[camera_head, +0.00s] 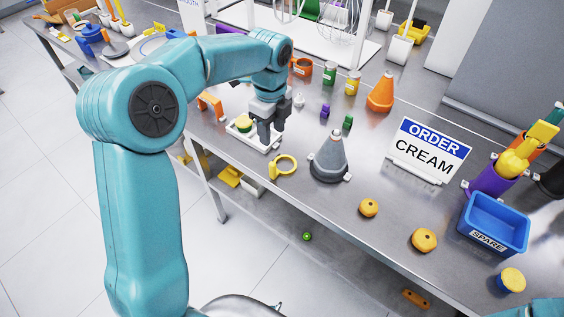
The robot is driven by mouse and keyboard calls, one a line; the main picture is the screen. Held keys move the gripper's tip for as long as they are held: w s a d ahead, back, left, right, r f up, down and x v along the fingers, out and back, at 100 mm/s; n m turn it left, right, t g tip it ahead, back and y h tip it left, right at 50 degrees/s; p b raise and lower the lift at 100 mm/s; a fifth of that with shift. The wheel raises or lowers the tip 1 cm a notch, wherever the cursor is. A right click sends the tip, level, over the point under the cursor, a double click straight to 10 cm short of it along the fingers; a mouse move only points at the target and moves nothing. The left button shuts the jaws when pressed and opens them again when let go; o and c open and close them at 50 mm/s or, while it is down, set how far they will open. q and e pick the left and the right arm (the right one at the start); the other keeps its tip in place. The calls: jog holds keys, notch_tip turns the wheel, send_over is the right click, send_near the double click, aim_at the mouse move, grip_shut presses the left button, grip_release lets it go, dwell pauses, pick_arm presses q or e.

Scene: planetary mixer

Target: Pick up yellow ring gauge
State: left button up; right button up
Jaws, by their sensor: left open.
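The yellow ring gauge (284,165) lies on the steel bench near its front edge, a ring with a short handle. It is just right of a white tray (262,146) and left of a grey cone. My left gripper (268,136) points down over the right part of the tray, behind and a little left of the ring gauge. It is open and apart from the ring gauge. My right gripper is out of view.
The grey cone (330,156) stands close right of the ring gauge. An ORDER CREAM sign (430,150), an orange cone (382,93) and a blue SPARE bin (494,223) stand farther right. Yellow knobs (424,239) lie along the front edge.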

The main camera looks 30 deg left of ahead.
aim_at(271, 163)
pick_arm(q)
jog(key=f, duration=1)
jog(key=shift+s+f+p, duration=0.15)
jog(key=shift+s+p, duration=0.2)
jog(key=shift+f, duration=0.2)
notch_tip(271, 163, down, 5)
jog(key=shift+w+a+p, duration=0.1)
jog(key=shift+a+p, duration=0.05)
jog(key=shift+p, duration=0.6)
grip_shut()
